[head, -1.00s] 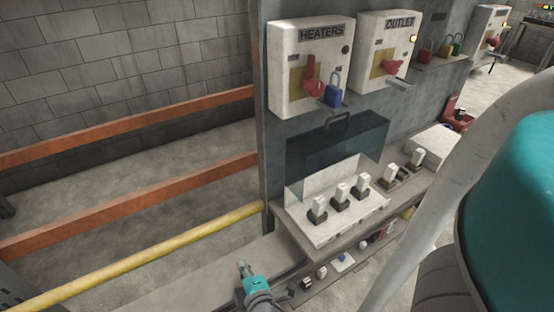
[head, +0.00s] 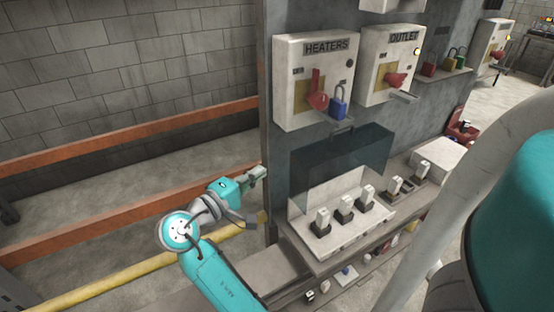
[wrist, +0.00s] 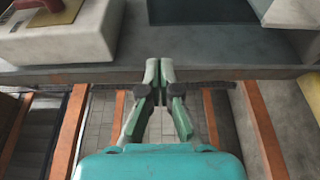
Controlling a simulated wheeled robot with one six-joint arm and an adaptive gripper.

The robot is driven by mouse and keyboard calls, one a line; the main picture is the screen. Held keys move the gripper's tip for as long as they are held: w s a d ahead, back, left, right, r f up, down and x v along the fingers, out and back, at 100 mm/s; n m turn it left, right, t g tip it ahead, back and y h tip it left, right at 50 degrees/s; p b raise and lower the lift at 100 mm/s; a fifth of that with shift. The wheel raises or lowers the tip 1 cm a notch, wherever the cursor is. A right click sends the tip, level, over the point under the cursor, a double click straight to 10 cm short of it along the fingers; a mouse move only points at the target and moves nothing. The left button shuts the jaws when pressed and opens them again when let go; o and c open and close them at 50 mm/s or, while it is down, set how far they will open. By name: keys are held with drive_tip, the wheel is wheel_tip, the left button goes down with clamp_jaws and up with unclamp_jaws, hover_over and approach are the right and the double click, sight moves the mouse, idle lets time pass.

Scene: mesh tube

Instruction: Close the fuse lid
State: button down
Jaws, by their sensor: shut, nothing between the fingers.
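The fuse lid (head: 345,153) is a dark see-through cover with a handle (head: 343,130) on its upper edge. It stands raised behind the white fuse box (head: 322,243), which has three white-topped fuses (head: 345,208) uncovered on it. My gripper (head: 262,171) is shut and empty at the left edge of the panel, left of the lid and apart from it. In the wrist view, the closed fingertips (wrist: 159,68) point at the panel's edge. A dark patch at the top there looks like part of the lid (wrist: 190,12).
The HEATERS box (head: 313,80) and OUTLET box (head: 392,65) stick out from the panel above the lid, with red handles and a blue padlock (head: 338,101). Orange rails (head: 120,209) and a yellow rail (head: 120,279) lie at the left. A shelf runs under the fuse box.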

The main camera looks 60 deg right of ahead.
drive_tip(key=x, duration=1)
drive_tip(key=shift+s+a, duration=0.1)
